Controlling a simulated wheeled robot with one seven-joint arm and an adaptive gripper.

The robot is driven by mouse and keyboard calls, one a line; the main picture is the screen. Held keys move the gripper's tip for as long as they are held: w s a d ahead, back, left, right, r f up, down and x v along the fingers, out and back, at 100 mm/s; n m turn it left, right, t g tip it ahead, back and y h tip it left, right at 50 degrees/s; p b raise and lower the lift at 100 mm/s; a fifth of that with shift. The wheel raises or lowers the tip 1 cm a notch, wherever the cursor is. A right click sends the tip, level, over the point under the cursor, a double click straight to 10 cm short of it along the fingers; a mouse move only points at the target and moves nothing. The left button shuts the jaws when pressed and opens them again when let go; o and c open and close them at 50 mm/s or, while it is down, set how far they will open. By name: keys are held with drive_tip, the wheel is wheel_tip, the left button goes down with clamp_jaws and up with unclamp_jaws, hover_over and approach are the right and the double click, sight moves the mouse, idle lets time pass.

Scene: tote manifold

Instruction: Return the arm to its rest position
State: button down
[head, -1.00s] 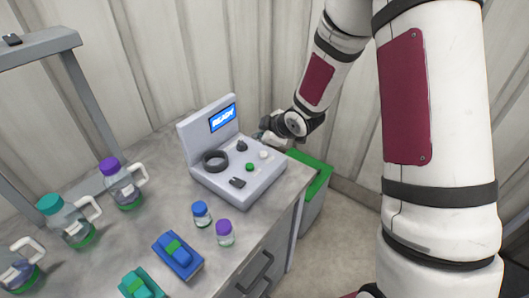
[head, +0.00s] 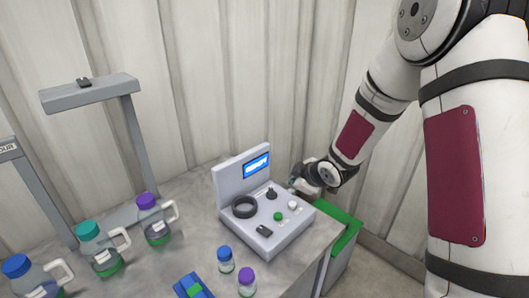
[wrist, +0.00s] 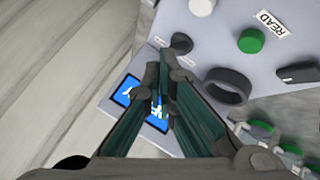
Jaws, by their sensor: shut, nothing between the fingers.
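My gripper (wrist: 160,85) is shut and empty, its fingertips together in the wrist view. In the head view my gripper (head: 298,184) hangs at the right side of the grey console, partly hidden by my wrist. The console (head: 285,232) has a lit blue screen (head: 256,166), a black ring (head: 244,207), a green button (head: 278,216), a white knob (head: 292,205) and a dark knob (head: 271,193). In the wrist view the fingers overlap the blue screen (wrist: 128,92). I cannot tell the gap between the fingers and the console.
Jugs with purple (head: 147,201), teal (head: 88,230) and blue (head: 17,265) lids stand at the left. Small blue-capped (head: 225,260) and purple-capped (head: 246,282) vials stand before the console. A green-rimmed bin (head: 346,240) is beside the bench. A grey stand (head: 90,94) rises behind.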

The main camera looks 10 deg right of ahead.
drive_tip(key=s+d+r+m+g+h, duration=0.1)
drive_tip(key=s+d+r+m+h, duration=0.15)
drive_tip(key=s+r, duration=0.5)
drive_tip(key=s+d+r+m+h, duration=0.2)
drive_tip(key=s+r+m, duration=0.25)
drive_tip(key=r, duration=0.55)
drive_tip(key=s+a+r+m+g+y, duration=0.1)
drive_tip(key=s+a+r+m, duration=0.1)
drive_tip(key=s, duration=0.9)
drive_tip(key=s+a+r+m+g, duration=0.1)
drive_tip(key=s+r+m, duration=0.2)
drive_tip(key=s, duration=0.9)
drive_tip(key=shift+s+a+r+m+y, duration=0.2)
drive_tip(key=shift+a+r+m+y, duration=0.1)
drive_tip(key=shift+a+r+y, duration=0.15)
